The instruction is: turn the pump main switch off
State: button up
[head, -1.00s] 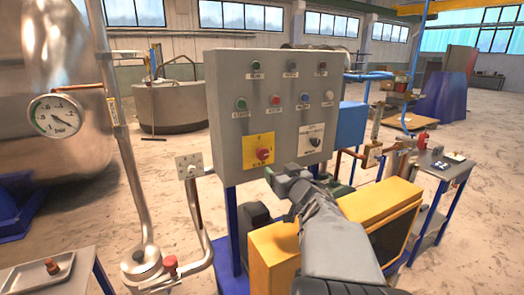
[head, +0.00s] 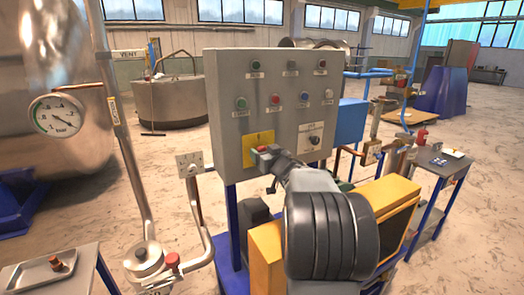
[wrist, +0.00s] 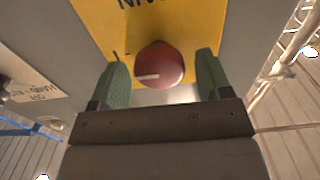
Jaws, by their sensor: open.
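The pump main switch is a red round knob (wrist: 160,65) with a pale pointer line, on a yellow plate (wrist: 195,25) fixed to the grey panel. The line points to the left in the wrist view. My gripper (wrist: 161,80) is open, with one green finger on each side of the knob; I cannot tell whether either finger touches it. In the head view my gripper (head: 266,158) covers the knob and the lower part of the yellow plate (head: 258,138).
The grey panel (head: 225,110) also carries several buttons and lamps and a black selector knob (head: 314,140) to the right. A yellow pump housing (head: 390,195) stands below.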

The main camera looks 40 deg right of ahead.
jog(key=shift+w+d, duration=0.1)
jog(key=shift+w, duration=0.55)
jog(key=c, duration=0.9)
